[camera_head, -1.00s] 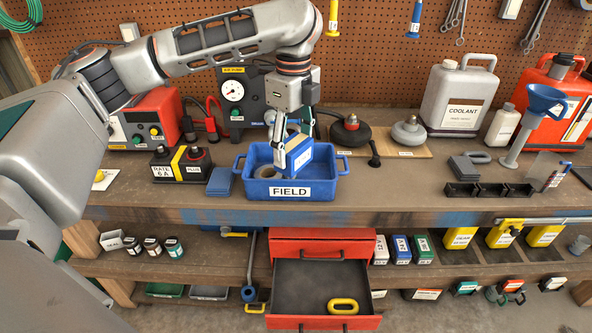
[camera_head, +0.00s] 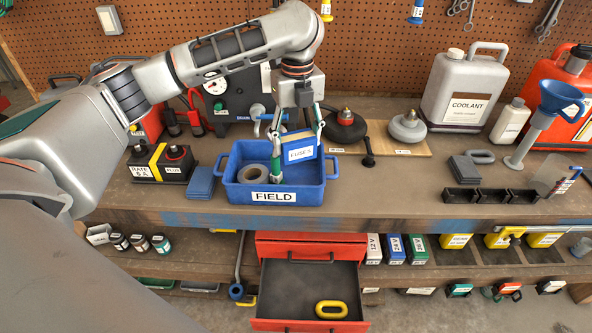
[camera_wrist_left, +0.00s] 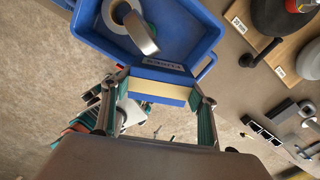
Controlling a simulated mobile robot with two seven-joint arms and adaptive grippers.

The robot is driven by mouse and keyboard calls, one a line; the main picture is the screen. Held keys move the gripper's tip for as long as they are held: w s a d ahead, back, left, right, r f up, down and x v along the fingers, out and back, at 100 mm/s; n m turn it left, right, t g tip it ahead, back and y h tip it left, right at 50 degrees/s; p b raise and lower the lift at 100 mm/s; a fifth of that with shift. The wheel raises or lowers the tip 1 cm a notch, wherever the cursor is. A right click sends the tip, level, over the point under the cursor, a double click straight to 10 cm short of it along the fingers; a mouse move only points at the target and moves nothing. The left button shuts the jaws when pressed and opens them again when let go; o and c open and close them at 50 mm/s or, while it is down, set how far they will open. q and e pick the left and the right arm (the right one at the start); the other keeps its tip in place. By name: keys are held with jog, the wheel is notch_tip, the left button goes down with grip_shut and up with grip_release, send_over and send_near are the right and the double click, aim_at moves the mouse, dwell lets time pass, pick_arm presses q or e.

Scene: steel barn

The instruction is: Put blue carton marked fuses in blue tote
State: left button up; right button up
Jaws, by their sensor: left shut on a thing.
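The blue carton marked FUSES (camera_head: 300,153) has a cream top and hangs over the right rear part of the blue tote (camera_head: 232,191), which is labelled FIELD. My left gripper (camera_head: 298,150) is shut on the carton, with one finger on each side.
A roll of grey tape (camera_head: 252,174) lies inside the tote. A black round weight (camera_head: 345,128) stands behind right, and a battery-like box (camera_head: 163,163) and blue pads (camera_head: 201,183) stand left. An open red drawer (camera_head: 310,325) is below the bench.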

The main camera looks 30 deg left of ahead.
pick_arm(q)
notch_tip(320, 180, down, 10)
jog(key=shift+w+f, duration=0.1)
jog(key=shift+f, duration=0.1)
jog(key=shift+f, duration=0.6)
jog(key=o, duration=0.8)
jog(key=shift+o, duration=0.2)
